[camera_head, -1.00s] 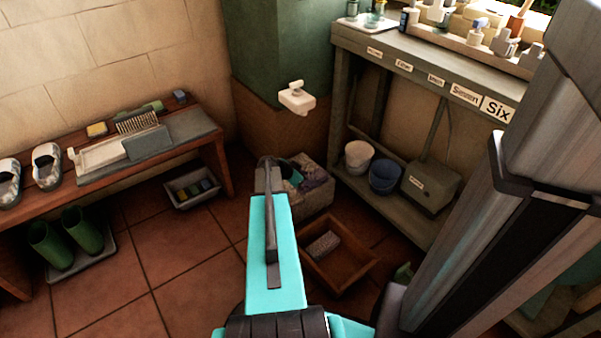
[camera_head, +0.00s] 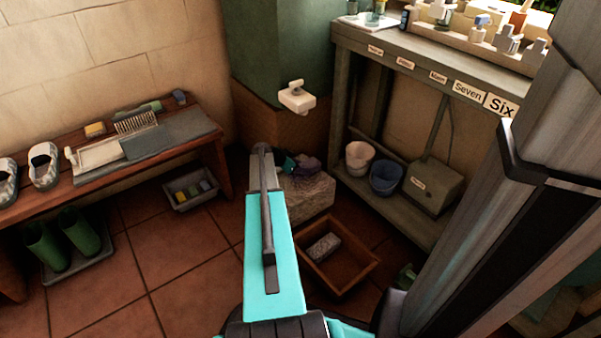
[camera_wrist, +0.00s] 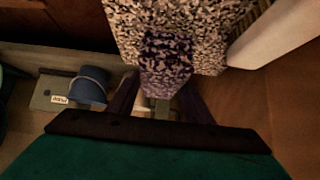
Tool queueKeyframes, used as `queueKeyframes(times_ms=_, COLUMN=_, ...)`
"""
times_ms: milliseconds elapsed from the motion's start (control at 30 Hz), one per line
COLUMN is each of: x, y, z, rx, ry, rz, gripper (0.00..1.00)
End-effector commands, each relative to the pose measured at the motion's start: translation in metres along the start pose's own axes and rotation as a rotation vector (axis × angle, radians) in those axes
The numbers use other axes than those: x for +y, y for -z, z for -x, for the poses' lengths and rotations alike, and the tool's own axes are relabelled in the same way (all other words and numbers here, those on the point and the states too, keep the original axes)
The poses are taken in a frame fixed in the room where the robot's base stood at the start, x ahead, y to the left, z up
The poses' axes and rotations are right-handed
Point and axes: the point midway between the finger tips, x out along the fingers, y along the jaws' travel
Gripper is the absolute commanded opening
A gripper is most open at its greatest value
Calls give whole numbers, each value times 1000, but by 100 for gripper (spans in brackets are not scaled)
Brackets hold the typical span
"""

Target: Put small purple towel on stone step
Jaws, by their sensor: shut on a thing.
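The small purple towel (camera_head: 308,163) shows as a dark, bunched cloth just right of my gripper's end in the head view. In the wrist view the towel (camera_wrist: 167,62) hangs at the fingertips, over the speckled stone step (camera_wrist: 120,25). My gripper (camera_wrist: 160,92) is shut on the towel's near end. The stone step (camera_head: 308,197) is a pale block on the floor beside the green pillar. My arm hides its left part. I cannot tell whether the towel touches the step's top.
A wooden tray (camera_head: 362,268) with a grey block lies in front of the step. A white bucket (camera_head: 359,157) and a blue bucket (camera_head: 386,177) stand under the shelf at right. A white soap holder (camera_head: 297,98) juts from the pillar.

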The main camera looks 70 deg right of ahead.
Motion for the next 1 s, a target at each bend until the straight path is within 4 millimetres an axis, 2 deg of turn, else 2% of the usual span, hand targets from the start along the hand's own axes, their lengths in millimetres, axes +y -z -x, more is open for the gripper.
queueKeyframes(times_ms=233, x=-2, y=0, z=-1, rx=1, ry=0, rz=0, gripper=19)
queueKeyframes(times_ms=400, x=-14, y=2, z=-5, rx=1, ry=1, rz=0, gripper=19)
queueKeyframes(times_ms=633, x=-13, y=-20, z=-24, rx=1, ry=0, rz=0, gripper=19)
queueKeyframes(times_ms=1000, x=-13, y=-24, z=-27, rx=1, ry=1, rz=0, gripper=19)
